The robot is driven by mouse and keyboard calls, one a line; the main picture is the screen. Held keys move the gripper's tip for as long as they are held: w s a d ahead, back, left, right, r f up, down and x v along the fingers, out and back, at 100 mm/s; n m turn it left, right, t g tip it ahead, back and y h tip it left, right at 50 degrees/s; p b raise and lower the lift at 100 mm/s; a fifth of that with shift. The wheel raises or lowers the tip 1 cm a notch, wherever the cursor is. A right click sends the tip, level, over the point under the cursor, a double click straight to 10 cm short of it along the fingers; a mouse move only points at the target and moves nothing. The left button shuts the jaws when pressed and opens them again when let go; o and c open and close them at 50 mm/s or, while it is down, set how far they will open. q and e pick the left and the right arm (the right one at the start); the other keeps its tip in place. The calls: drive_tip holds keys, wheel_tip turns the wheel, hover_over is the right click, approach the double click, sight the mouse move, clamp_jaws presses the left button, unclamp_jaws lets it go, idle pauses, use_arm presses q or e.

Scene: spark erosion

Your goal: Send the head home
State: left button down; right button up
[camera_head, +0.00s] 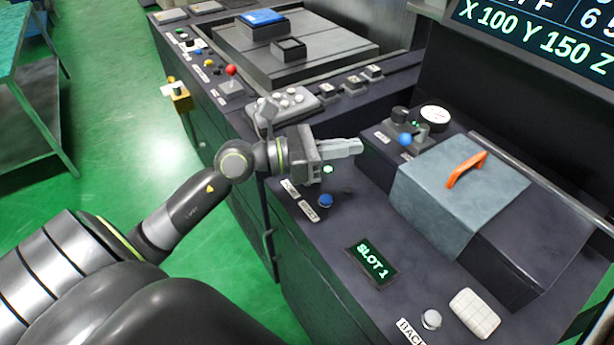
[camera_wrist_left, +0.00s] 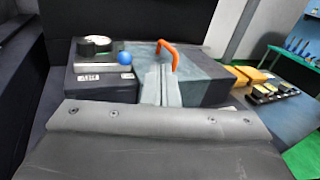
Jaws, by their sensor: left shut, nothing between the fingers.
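My left gripper (camera_head: 358,147) is shut and empty, held over the dark machine console. Its closed grey fingers (camera_wrist_left: 160,84) point towards the grey-blue box with the orange handle. Below the gripper on the console are a small green-lit control (camera_head: 328,169) and a blue button (camera_head: 326,200), with small white labels (camera_head: 308,211) whose text I cannot read for sure. A dark display (camera_head: 372,263) reads SLOT 1. A pale round button (camera_head: 431,319) stands by a partly cut label starting "BAC". My right gripper is not in view.
The box (camera_head: 445,205) with its orange handle (camera_head: 466,168) stands right of the gripper. A blue ball knob (camera_head: 405,139) and a round gauge (camera_head: 434,117) stand behind. A red-topped joystick (camera_head: 231,80) is at the far left. The screen (camera_head: 545,35) shows X 100 Y 150.

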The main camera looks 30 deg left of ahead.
use_arm(q)
drive_tip(key=w+a+f+m+g+y, duration=0.2)
drive_tip(key=a+f+y, duration=0.1)
drive_tip(key=a+y, duration=0.2)
drive_tip(key=w+a+f+m+g+y, duration=0.1)
drive_tip(key=w+a+f+m+y, duration=0.1)
drive_tip(key=a+y, duration=0.3)
drive_tip(key=shift+w+a+f+m+g, duration=0.15)
drive_tip(key=shift+a+f+m+g, duration=0.2)
drive_tip(key=shift+a+f, duration=0.7)
drive_tip(key=shift+a+r, duration=0.1)
wheel_tip(320, 180, down, 8)
drive_tip(key=b, duration=0.4)
drive_tip(key=shift+r+b, duration=0.15)
drive_tip(key=shift+b, duration=0.2)
drive_tip(key=shift+f+b, duration=0.5)
drive_tip(key=shift+b, duration=0.05)
